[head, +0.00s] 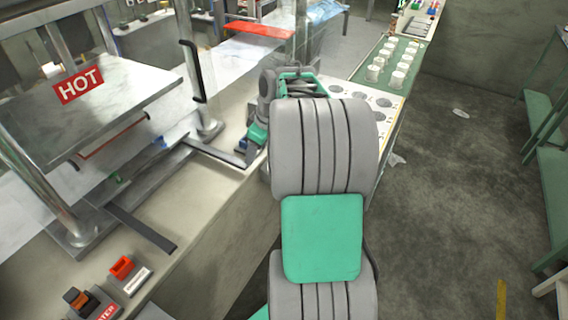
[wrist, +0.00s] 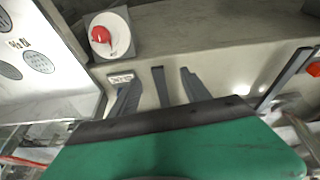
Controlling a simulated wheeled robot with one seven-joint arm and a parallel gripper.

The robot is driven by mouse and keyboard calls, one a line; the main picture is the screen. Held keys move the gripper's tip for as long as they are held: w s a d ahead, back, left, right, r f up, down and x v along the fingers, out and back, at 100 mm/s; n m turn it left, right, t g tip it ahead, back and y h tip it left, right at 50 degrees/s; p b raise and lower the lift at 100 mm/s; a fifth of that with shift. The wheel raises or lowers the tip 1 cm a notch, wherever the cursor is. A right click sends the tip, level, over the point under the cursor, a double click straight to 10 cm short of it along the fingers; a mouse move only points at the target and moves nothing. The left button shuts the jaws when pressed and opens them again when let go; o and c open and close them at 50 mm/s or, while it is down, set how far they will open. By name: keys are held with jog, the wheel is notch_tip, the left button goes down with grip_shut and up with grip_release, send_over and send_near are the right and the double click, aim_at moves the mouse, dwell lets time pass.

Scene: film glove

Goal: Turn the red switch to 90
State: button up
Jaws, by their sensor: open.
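In the wrist view, a red knob (wrist: 101,35) sits on a round white dial (wrist: 118,16) with a grey backing, at the upper left. The dial's numbers are too small to read, so I cannot tell its setting. My gripper (wrist: 158,76) is open and empty in the wrist view. Its dark fingers are below and to the right of the knob, apart from it. In the head view my grey and green arm fills the middle, and I cannot make out this dial there.
A press with a red HOT sign (head: 79,85) stands at the left. A separate red rocker switch (head: 122,268) is at the lower left. White cups (head: 398,78) stand on a green surface at the back. Open floor (head: 440,200) lies to the right.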

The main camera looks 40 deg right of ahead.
jog(key=s+d+f+n, duration=0.1)
jog(key=d+f, duration=0.2)
jog(key=d, duration=0.4)
jog(key=s+d+f+n, duration=0.1)
jog(key=d+f, duration=0.3)
jog(key=d, duration=0.3)
jog(key=shift+t, duration=0.4)
jog(key=p+x, duration=0.1)
jog(key=x, duration=0.6)
jog(key=shift+a+f, duration=0.1)
jog(key=shift+a, duration=0.1)
jog(key=shift+c, duration=0.4)
grip_shut()
